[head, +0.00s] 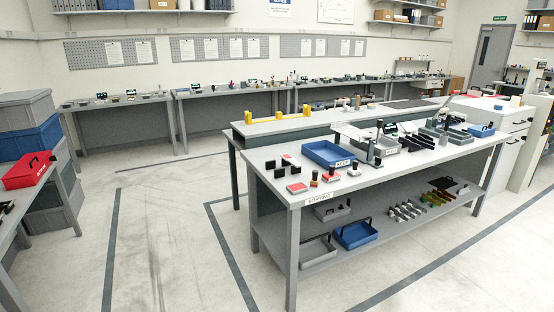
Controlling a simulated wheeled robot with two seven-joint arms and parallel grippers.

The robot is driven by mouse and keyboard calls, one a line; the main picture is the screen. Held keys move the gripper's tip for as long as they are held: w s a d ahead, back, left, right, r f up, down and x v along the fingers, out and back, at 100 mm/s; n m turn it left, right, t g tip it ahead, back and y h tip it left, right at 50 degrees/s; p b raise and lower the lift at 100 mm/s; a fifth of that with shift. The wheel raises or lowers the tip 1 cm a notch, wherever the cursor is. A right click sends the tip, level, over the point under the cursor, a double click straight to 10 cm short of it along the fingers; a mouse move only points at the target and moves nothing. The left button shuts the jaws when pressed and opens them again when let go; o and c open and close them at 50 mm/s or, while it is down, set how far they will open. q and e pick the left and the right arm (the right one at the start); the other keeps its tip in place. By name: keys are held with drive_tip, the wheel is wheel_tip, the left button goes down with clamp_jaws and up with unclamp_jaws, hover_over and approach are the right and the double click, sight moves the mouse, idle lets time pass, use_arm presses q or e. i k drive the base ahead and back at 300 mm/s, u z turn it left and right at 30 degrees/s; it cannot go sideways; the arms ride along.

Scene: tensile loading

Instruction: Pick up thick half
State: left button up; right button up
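No piece can be told for certain as the thick half at this distance. On the near sorting table (270,160) several small dark pieces (279,172) lie at the left end. Small red and white items (297,188) with dark upright pieces lie near its front left edge. A blue labelled tray (328,154) sits behind them. A grey tray (385,146) stands to its right. Neither of my grippers is in view.
A red box (30,170) sits on a bench at the far left, beside stacked grey and blue crates (35,128). The table's lower shelf holds a blue bin (356,234) and grey bins. Open floor (165,240) lies left of the table. Benches line the back wall.

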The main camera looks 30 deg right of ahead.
sight(287, 157)
drive_tip(key=z, duration=0.05)
drive_tip(key=i, duration=1.8)
drive_tip(key=z, duration=0.85)
drive_tip(key=i, duration=1.45)
drive_tip(key=z, duration=1.25)
